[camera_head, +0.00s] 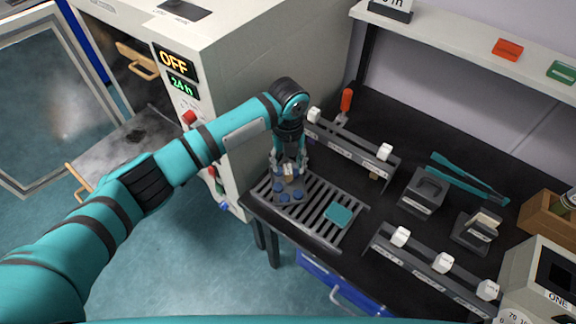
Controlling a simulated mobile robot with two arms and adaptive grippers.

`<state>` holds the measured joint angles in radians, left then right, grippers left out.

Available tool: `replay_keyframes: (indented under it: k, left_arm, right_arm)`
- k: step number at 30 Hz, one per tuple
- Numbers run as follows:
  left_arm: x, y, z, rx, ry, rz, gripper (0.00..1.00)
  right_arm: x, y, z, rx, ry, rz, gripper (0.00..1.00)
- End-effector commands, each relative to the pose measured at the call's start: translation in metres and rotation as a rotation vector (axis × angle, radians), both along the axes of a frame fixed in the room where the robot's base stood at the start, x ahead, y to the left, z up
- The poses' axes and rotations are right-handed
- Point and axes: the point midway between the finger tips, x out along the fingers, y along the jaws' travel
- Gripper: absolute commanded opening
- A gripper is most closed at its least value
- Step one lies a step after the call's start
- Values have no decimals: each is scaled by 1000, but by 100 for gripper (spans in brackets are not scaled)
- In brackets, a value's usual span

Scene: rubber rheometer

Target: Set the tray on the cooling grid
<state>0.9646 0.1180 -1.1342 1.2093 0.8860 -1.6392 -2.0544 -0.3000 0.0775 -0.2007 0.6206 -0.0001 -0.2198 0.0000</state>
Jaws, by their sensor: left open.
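The cooling grid (322,232) is a dark slatted rack at the front left of the black bench. A small grey tray (286,202) with several blue discs sits on the left part of the grid, or just over it; contact is hard to tell. My left gripper (289,171) points down directly above the tray's back edge, with its fingers apart. A small pale piece shows between the fingers, and I cannot tell if it is part of the tray. The fingers partly hide the tray. My right gripper is not in view.
A teal square (339,214) lies on the grid's right part. The oven (215,75) stands left, its display reading OFF, door open. Racks with white knobs (385,152), dark blocks (424,193) and teal tongs (465,180) occupy the bench. A shelf (460,45) runs behind.

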Motion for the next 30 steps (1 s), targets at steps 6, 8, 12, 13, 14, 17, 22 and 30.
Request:
replay_keyframes:
  k: [6, 8, 12, 13, 14, 17, 22, 30]
  left_arm:
    - [1, 0, 45, -2, -4, -1, 47]
    - [1, 0, 58, -1, -6, -1, 47]
    - [1, 0, 83, -2, -3, -1, 47]
    - [1, 0, 87, -1, -2, -1, 47]
    - [1, 0, 91, -2, -2, 0, 47]
    - [0, 0, 99, -1, -1, 1, 47]
    - [0, 0, 104, 0, 1, 1, 47]
    - [0, 0, 103, 0, 1, 0, 47]
  right_arm:
    - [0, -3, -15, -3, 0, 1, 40]
    - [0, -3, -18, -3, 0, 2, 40]
    - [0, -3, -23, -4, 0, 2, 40]
    - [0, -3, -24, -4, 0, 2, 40]
    - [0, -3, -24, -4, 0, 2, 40]
    - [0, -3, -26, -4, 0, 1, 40]
    - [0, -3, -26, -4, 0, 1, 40]
    - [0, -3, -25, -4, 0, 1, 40]
